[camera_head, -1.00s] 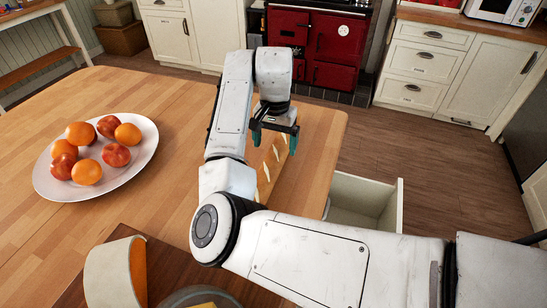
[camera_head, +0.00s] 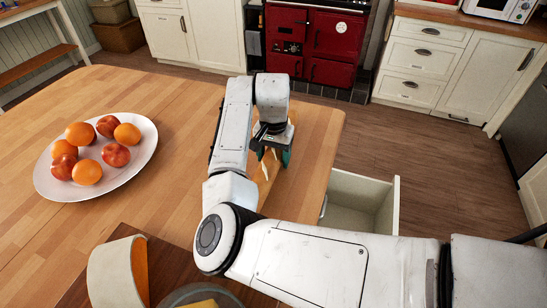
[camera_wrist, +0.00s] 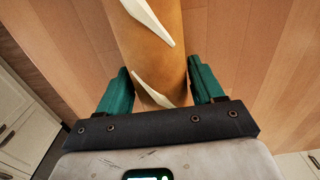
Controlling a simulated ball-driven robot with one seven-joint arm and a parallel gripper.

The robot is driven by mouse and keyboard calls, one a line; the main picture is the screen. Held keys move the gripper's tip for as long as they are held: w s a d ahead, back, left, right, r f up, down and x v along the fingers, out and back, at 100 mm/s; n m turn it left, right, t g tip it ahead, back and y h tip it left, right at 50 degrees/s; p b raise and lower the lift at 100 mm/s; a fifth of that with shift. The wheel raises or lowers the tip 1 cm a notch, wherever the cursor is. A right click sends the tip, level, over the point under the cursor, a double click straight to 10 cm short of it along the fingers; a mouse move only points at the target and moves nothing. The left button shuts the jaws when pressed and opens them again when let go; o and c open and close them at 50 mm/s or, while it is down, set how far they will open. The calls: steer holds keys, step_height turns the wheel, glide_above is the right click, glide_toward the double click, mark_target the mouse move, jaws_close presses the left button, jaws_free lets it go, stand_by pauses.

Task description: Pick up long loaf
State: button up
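The long loaf (camera_wrist: 150,62) is golden brown with pale slashes. In the wrist view it runs from the top edge down between the two fingers of my gripper (camera_wrist: 161,92). In the head view my gripper (camera_head: 274,155) is low over the right part of the wooden island (camera_head: 190,105), pointing down. Most of the loaf is hidden there by my arm and gripper. The loaf appears to rest on the island top.
A white plate (camera_head: 50,187) of oranges and reddish fruit stands at the left on the island. A dark board (camera_head: 170,265) and a cream curved object (camera_head: 113,275) are at the near edge. An open drawer (camera_head: 370,195) juts out right of the island. The island's back left is clear.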

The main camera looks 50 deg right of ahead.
steer(key=c, duration=0.7)
steer(key=shift+r, duration=0.15)
steer(key=shift+r+b, duration=0.35)
steer(key=shift+r, duration=0.3)
steer(key=s+a+r, duration=0.1)
steer(key=s+r, duration=0.2)
steer(key=s, duration=0.1)
steer(key=s+a+r, duration=0.1)
steer(key=s+r, duration=0.3)
steer(key=s, duration=0.1)
steer(key=s+r, duration=0.4)
steer(key=shift+s+a+r, duration=0.25)
steer(key=shift+s+a, duration=0.15)
